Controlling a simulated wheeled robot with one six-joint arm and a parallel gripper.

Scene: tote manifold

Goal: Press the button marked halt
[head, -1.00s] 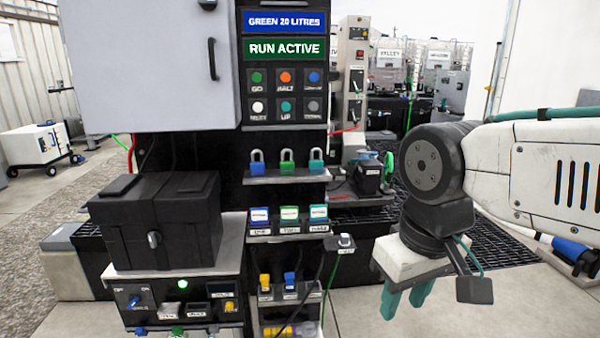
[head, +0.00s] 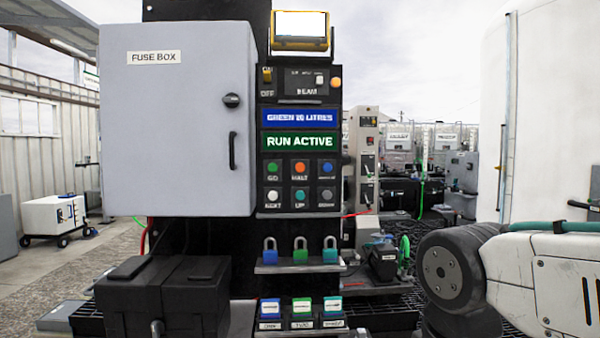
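The halt button (head: 300,167) is a round orange button with a "HALT" label under it. It sits in the top row of the button panel in the head view, between the green "GO" button (head: 273,168) and a blue button (head: 327,167). Above it a green sign (head: 299,142) reads "RUN ACTIVE". Nothing covers the halt button. My arm shows at the lower right, apart from the panel. My gripper is below the frame and hidden, so its fingers do not show.
A grey fuse box (head: 178,120) stands left of the panel. Several padlocks (head: 300,252) stand on a shelf below the buttons. A black case (head: 165,295) is at the lower left. Machinery (head: 365,165) stands behind on the right. A beam switch unit (head: 302,83) sits above the signs.

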